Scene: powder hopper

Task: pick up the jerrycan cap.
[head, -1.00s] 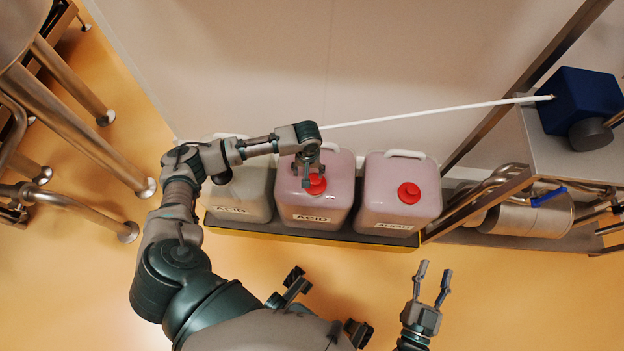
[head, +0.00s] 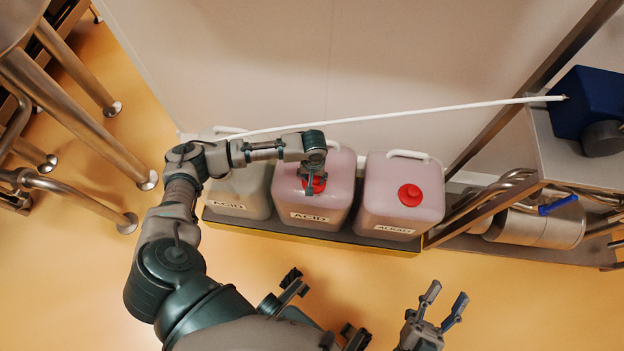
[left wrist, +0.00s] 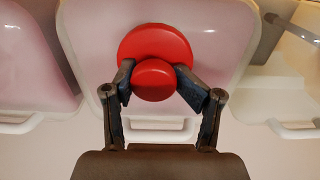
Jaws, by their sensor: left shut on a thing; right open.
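Three jerrycans stand in a row against the wall in the head view. The middle jerrycan (head: 331,203) is pink and labelled ACID, with a red cap (head: 315,185) on its top. My left gripper (head: 313,182) is over that cap and partly hides it. In the left wrist view, my left gripper (left wrist: 155,82) is shut on the red cap (left wrist: 155,45), with a finger on each side of its raised knob. The cap still appears to sit on the jerrycan. My right gripper (head: 445,308) is open and empty at the lower right, over the floor.
The right jerrycan (head: 382,205) has its own red cap (head: 410,195). The left jerrycan (head: 238,190) is pale and partly behind my left arm. All stand in a low tray (head: 300,232). A metal frame with a blue pump (head: 590,100) and pipes stands at right.

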